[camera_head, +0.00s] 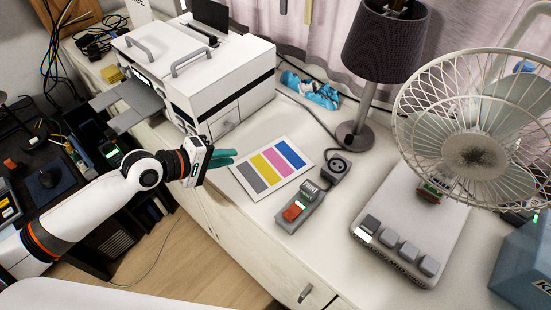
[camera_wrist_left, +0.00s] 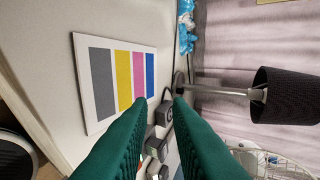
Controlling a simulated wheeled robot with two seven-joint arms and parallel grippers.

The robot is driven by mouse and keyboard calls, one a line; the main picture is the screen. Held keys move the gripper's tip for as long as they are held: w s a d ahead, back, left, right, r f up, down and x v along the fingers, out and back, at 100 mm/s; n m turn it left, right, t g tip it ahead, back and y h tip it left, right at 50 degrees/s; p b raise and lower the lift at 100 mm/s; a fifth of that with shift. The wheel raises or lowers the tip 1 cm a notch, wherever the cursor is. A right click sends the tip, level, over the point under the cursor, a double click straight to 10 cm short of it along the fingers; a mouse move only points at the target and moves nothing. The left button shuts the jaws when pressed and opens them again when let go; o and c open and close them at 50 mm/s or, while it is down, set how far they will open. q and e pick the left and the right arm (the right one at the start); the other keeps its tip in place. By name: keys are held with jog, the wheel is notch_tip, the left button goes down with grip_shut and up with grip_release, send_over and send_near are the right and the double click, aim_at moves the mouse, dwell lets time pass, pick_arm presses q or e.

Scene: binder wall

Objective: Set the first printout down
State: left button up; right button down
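The printout (camera_head: 272,168), a white sheet with grey, yellow, pink and blue bars, lies flat on the white cabinet top in the head view. It also shows at the left of the left wrist view (camera_wrist_left: 122,75). My left gripper (camera_head: 232,157) has green fingers, which sit just left of the sheet's upper left edge in the head view. In the left wrist view the fingers (camera_wrist_left: 157,103) stand apart with nothing visible between them, and the sheet lies outside them. My right gripper is not in view.
A white printer (camera_head: 215,85) with a grey output tray (camera_head: 143,96) stands behind my left gripper. A grey switch box with a red button (camera_head: 298,208), a lamp (camera_head: 385,45) and a fan (camera_head: 474,150) stand to the right. The cabinet top's front strip is mostly clear.

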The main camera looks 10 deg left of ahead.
pick_arm(q)
jog(key=shift+s+a+r, duration=0.2)
jog(key=shift+s+a, duration=0.05)
jog(key=shift+s, duration=0.05)
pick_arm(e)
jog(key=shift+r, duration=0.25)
